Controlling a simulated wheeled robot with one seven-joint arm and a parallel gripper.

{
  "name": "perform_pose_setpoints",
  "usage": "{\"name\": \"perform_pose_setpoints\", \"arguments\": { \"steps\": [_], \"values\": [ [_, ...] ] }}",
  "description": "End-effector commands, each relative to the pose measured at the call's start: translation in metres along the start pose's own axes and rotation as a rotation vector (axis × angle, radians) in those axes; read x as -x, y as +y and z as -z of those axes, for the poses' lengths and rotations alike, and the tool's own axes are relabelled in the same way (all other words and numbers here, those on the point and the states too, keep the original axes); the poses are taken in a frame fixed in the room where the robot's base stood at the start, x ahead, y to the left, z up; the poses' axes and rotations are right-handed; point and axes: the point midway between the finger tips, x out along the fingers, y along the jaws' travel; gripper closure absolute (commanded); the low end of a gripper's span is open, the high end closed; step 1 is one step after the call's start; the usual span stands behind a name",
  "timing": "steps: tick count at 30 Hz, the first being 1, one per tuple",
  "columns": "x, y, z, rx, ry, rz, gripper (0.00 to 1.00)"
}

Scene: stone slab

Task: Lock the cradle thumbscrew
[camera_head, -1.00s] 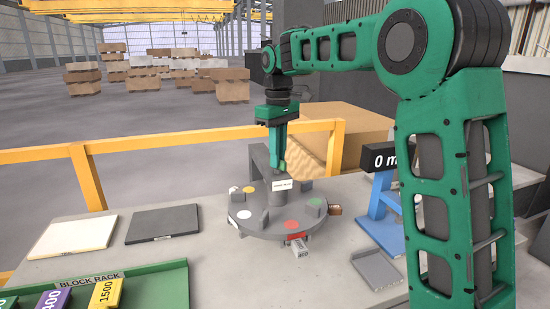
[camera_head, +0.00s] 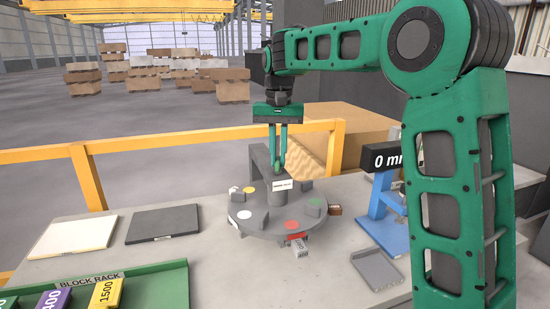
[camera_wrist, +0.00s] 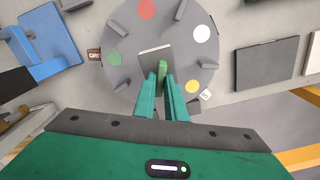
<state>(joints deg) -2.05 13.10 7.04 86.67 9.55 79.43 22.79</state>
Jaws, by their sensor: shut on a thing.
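The cradle (camera_head: 262,226) is a grey round disc with coloured dots and upright tabs, standing on the slab. A labelled grey block rises at its centre, and it also shows from above in the wrist view (camera_wrist: 120,72). My gripper (camera_head: 279,168) points straight down over this block. In the wrist view its two green fingertips (camera_wrist: 162,80) are shut on a small green upright piece, which looks like the thumbscrew (camera_wrist: 162,66). The fingers hide much of it. In the head view the thumbscrew is too small to make out clearly.
A blue stand with a readout (camera_head: 382,208) is close on the cradle's right, with a grey tray (camera_head: 377,270) in front. A dark plate (camera_head: 163,223), a pale plate (camera_head: 74,236) and the green block rack (camera_head: 155,290) lie left. A yellow rail (camera_head: 180,143) runs behind the slab.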

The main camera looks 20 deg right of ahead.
Motion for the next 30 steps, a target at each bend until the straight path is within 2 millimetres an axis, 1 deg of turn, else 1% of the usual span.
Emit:
{"name": "perform_pose_setpoints", "arguments": {
  "steps": [21,30],
  "values": [
    [-0.0002,-0.0012,0.0017,-0.677,0.003,0.002,1.0],
    [0.0002,-0.0019,0.0019,-0.934,0.004,0.003,1.0]
  ]
}}
